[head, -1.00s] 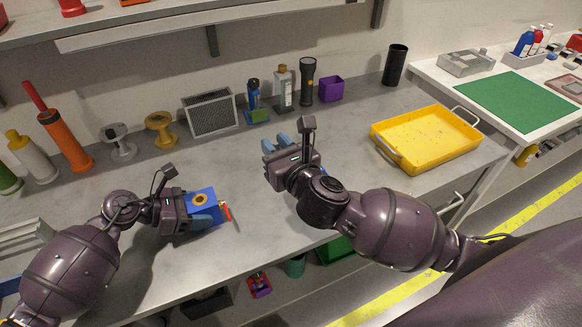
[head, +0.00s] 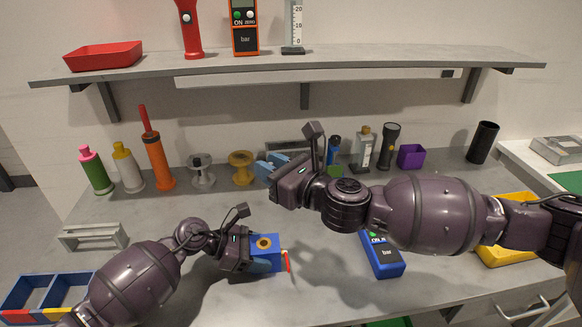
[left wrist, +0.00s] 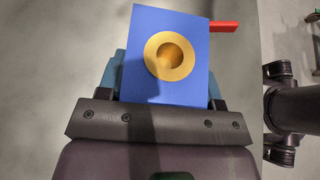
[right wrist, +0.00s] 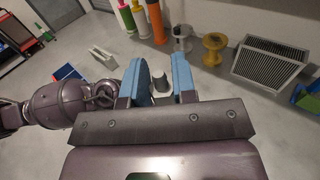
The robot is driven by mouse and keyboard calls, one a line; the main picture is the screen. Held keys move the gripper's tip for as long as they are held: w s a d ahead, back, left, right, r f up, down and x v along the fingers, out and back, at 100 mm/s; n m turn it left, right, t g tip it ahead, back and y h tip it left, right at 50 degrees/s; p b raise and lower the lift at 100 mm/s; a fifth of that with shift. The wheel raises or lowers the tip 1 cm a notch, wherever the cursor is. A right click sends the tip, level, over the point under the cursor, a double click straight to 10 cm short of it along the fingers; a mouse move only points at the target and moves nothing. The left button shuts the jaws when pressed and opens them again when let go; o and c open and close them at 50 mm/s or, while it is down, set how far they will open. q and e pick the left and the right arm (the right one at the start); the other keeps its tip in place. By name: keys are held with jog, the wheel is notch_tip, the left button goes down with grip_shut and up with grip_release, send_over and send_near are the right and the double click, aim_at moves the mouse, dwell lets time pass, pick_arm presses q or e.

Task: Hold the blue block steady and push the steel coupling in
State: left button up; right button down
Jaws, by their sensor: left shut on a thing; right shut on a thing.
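The blue block (head: 265,243) has a brass ring around a round hole in its top and a red lever (left wrist: 223,27) at one side. My left gripper (head: 266,258) is shut on it, just above or on the bench; I cannot tell which. The hole looks empty in the left wrist view (left wrist: 168,55). My right gripper (head: 268,165) is raised behind the block in the head view, apart from it. In the right wrist view its blue fingers are shut on the grey steel coupling (right wrist: 161,83). The fingers hide the coupling in the head view.
Bottles, an orange caulking tube (head: 157,162), spools and a torch (head: 388,146) line the bench's back. A blue meter (head: 382,256) lies right of the block, under my right arm. A yellow tray (head: 505,252) stands at right. A shelf (head: 300,62) runs overhead.

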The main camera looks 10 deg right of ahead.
pick_arm(q)
jog(key=shift+f, duration=0.15)
pick_arm(e)
notch_tip(320, 180, down, 6)
jog(key=s+a+n+g+y, duration=0.2)
jog(key=n+g+y, duration=0.1)
jog(key=g, duration=0.1)
jog(key=shift+s+a+n+y, duration=0.15)
jog(key=shift+a+n+y, duration=0.15)
jog(key=shift+n+y, duration=0.1)
jog(key=shift+f, duration=2.85)
jog(key=shift+f, duration=1.75)
jog(key=c, duration=0.8)
grip_release()
jog(key=shift+c, duration=0.2)
jog(key=shift+d, duration=0.1)
pick_arm(q)
jog(key=shift+s, duration=0.1)
pick_arm(e)
jog(key=v, duration=1.2)
